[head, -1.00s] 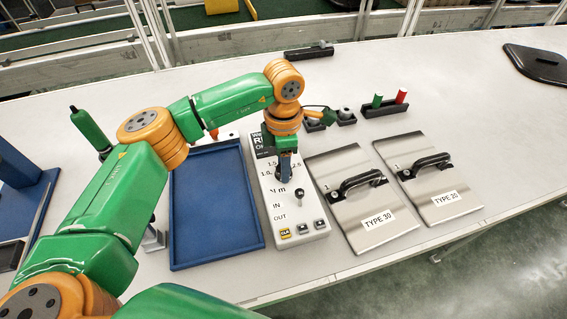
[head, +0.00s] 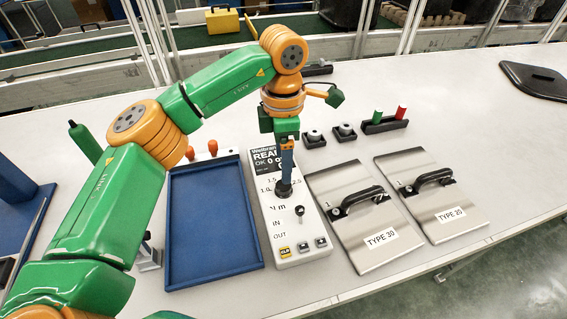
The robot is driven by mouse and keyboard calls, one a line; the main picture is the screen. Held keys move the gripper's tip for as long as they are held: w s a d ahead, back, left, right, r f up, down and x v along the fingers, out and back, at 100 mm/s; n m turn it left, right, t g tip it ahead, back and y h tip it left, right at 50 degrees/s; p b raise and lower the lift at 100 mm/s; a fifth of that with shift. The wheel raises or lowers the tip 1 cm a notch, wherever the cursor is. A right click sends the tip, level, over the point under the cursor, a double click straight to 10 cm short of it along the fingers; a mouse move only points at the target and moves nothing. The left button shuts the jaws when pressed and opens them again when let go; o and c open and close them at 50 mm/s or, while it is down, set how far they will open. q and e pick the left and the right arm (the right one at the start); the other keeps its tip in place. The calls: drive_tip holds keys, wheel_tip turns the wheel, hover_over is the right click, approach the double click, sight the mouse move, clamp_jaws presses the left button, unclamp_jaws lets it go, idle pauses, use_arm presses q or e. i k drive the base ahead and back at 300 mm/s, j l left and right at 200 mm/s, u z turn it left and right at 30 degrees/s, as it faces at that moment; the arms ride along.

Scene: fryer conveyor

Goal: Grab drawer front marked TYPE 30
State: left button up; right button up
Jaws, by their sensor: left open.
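The drawer front marked TYPE 30 (head: 352,252) is a flat brushed-metal plate lying on the white table, with a black bar handle (head: 357,199) and a white label near its front edge. A similar drawer front marked TYPE 20 (head: 459,225) lies to its right with its own black handle. My left gripper (head: 285,178) points down over the grey-white torque tester panel, to the left of the TYPE 30 plate and apart from its handle. It is open, with nothing seen in it. My right gripper does not show.
The torque tester (head: 286,238) with a knob and small lever stands left of the plates. A blue tray (head: 208,276) lies further left. Small black fixtures and a holder with green and red pieces (head: 385,125) stand behind the plates. The table's right side is largely clear.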

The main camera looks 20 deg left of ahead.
sight(373, 233)
drive_tip(key=k, duration=1.5)
